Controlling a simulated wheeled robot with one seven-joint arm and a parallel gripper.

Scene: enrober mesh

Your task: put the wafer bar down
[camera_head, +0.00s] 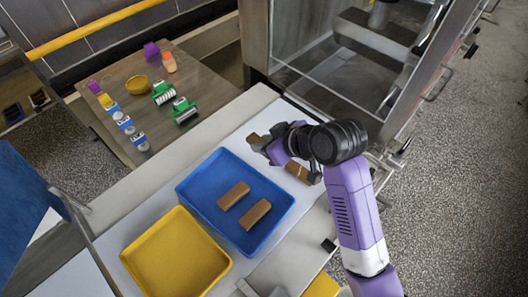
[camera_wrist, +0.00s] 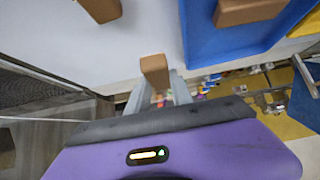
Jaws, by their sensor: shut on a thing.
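A brown wafer bar (camera_head: 255,139) is in my gripper (camera_head: 264,145), over the far part of the white surface (camera_head: 255,117). In the wrist view, the held bar (camera_wrist: 155,70) sits between the two grey fingers, its end sticking out past them. I cannot tell whether it touches the surface. A second bar (camera_head: 298,171) lies on the white surface beside my wrist, partly hidden by it; a bar on white also shows in the wrist view (camera_wrist: 102,8). Two more bars (camera_head: 233,195) (camera_head: 256,214) lie apart in the blue tray (camera_head: 190,200).
A yellow tray (camera_head: 175,252) stands left of the blue tray and looks empty. A metal and glass machine (camera_head: 335,70) rises behind the white surface. A lower side table (camera_head: 190,70) holds a yellow bowl (camera_head: 138,85), green clamp-like items (camera_head: 184,110) and small blocks.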

